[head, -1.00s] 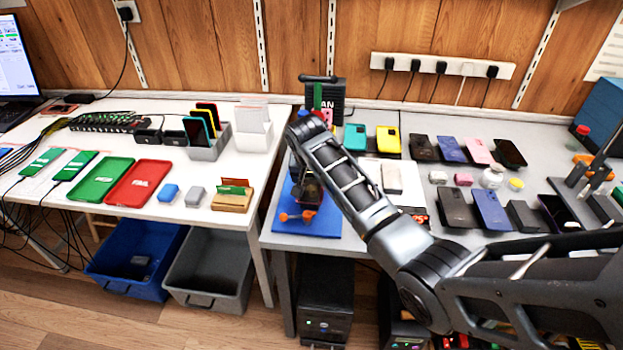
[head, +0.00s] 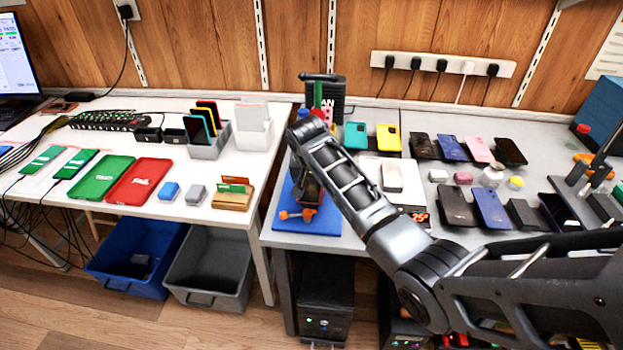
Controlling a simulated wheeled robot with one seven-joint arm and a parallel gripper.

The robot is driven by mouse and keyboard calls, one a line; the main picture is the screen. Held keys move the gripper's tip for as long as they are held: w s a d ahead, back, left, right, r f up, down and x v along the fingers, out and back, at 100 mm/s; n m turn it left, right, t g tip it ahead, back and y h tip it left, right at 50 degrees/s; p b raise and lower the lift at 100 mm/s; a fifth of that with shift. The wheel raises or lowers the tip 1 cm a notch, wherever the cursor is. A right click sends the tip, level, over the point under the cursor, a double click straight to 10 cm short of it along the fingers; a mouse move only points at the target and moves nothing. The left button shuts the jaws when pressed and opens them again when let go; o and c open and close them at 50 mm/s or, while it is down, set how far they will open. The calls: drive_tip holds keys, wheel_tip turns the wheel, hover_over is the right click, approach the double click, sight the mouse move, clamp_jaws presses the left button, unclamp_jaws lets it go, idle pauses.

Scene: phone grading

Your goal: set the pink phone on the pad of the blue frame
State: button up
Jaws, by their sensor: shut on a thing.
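A pink phone (head: 478,149) lies flat in the back row on the right-hand table. The blue base (head: 330,222) of what looks like the blue frame is at that table's left front corner, with an orange knob (head: 297,214) near its front edge. My gripper (head: 309,192) points down over this base, small and dark under my arm. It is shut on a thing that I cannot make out. My arm and wrist hide the pad and most of the frame. Whether the held thing touches the pad cannot be told.
A white scale (head: 372,172) with a pale phone (head: 392,176) on it is right of the frame. Teal (head: 355,136) and yellow (head: 388,138) cases stand behind. Several dark phones fill the right. The left table (head: 125,215) has trays and racks.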

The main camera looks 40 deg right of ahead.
drive_tip(key=shift+f, duration=0.1)
idle(0.3)
drive_tip(key=o, duration=1.1)
drive_tip(key=shift+o, duration=0.2)
drive_tip(key=shift+r+p, duration=0.7)
drive_tip(key=shift+p, duration=0.15)
drive_tip(key=shift+r+p, duration=1.15)
drive_tip(key=shift+r, duration=2.3)
